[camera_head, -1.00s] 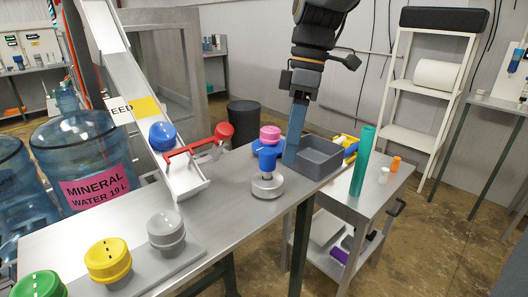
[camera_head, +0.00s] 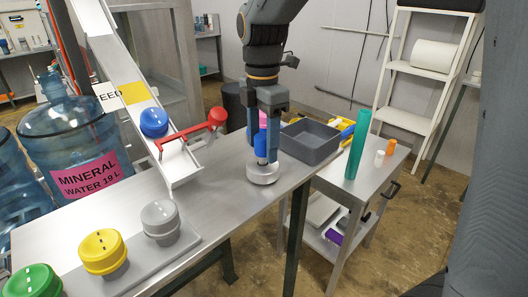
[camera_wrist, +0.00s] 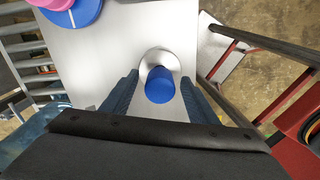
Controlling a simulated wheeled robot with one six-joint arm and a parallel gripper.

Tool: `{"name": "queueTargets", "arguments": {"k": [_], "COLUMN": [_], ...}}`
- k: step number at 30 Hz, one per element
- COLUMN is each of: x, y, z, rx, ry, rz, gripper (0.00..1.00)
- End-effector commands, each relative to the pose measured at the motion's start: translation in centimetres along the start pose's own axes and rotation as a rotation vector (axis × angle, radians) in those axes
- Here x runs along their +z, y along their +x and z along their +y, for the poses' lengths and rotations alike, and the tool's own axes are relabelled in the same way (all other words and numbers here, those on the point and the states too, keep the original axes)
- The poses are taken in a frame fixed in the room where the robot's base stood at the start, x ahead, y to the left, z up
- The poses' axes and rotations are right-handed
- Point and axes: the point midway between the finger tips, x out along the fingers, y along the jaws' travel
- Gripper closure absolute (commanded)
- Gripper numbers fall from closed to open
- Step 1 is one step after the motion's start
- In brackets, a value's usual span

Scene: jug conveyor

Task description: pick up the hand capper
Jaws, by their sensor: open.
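The hand capper has a blue upright handle (camera_head: 261,147) and a round silver base (camera_head: 262,175). It stands on the metal table near its right end. In the wrist view the blue handle (camera_wrist: 160,86) lies between my two fingers, with the silver base (camera_wrist: 152,60) partly showing below it. My gripper (camera_head: 264,152) points down over the capper and is open, one finger on each side of the handle. It also shows in the wrist view (camera_wrist: 159,80), with gaps between the handle and both fingers. Part of the handle is hidden by a finger in the head view.
A grey bin (camera_head: 312,140) is close to the right of the capper. A pink and blue item (camera_wrist: 66,8) stands behind it. The sloping chute (camera_head: 176,165) with a red arm (camera_head: 185,137) is to the left. A teal cylinder (camera_head: 357,145) stands on the side cart.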

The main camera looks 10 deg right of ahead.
Motion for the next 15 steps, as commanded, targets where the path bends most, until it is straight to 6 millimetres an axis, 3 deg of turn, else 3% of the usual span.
{"name": "queueTargets", "arguments": {"k": [6, 14, 15], "x": [0.0, 0.1, 0.1], "y": [2.3, 2.7, 2.7], "z": [0.0, 0.1, 0.1], "rx": [-0.002, 0.0, 0.0], "ry": [0.002, 0.003, 0.003], "rz": [0.0, 0.0, 0.0], "gripper": [0.46, 0.46, 0.51]}}
